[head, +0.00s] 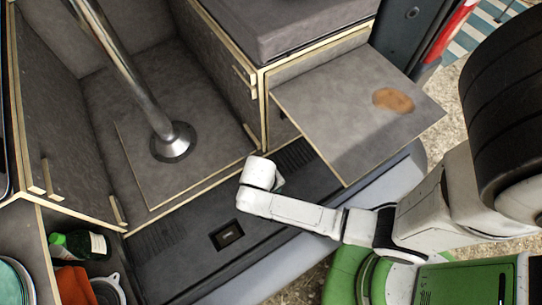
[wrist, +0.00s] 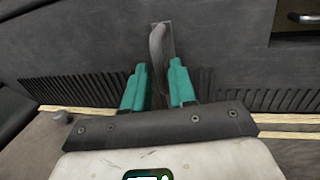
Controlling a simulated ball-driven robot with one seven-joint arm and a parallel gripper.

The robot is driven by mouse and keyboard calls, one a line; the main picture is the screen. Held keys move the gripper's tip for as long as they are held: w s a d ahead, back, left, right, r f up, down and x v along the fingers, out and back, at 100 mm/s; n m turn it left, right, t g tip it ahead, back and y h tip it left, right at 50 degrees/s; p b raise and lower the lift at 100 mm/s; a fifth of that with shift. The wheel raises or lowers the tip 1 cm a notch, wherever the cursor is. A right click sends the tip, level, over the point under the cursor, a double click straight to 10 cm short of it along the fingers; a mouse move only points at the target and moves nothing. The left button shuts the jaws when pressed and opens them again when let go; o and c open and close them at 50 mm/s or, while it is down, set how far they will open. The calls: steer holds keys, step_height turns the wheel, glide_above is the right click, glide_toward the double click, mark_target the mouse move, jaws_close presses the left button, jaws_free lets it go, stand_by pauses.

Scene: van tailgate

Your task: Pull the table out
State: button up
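A flat grey board (head: 345,130) with pale wooden edges and a brown patch juts out from the cabinet at the right in the head view; it looks like a table top. My gripper (wrist: 160,82) has teal fingers and sits low in front of the dark ribbed panel. My white wrist covers the handle and fingers in the head view. I cannot tell whether the handle belongs to the board.
The dark sill (head: 185,257) has a small recess (head: 227,233) left of my wrist. A metal pole (head: 135,80) rises from the floor panel at the left. An open compartment at the lower left holds a green bottle (head: 97,243) and an orange cloth (head: 75,285).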

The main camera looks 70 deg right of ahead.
steer(key=shift+o, duration=1.1)
steer(key=shift+w, duration=0.1)
steer(key=shift+d, duration=0.1)
steer(key=shift+r, duration=0.15)
step_height(320, 180, up, 10)
steer(key=w+a, duration=0.1)
steer(key=shift+a+r, duration=0.15)
steer(key=shift+a, duration=0.25)
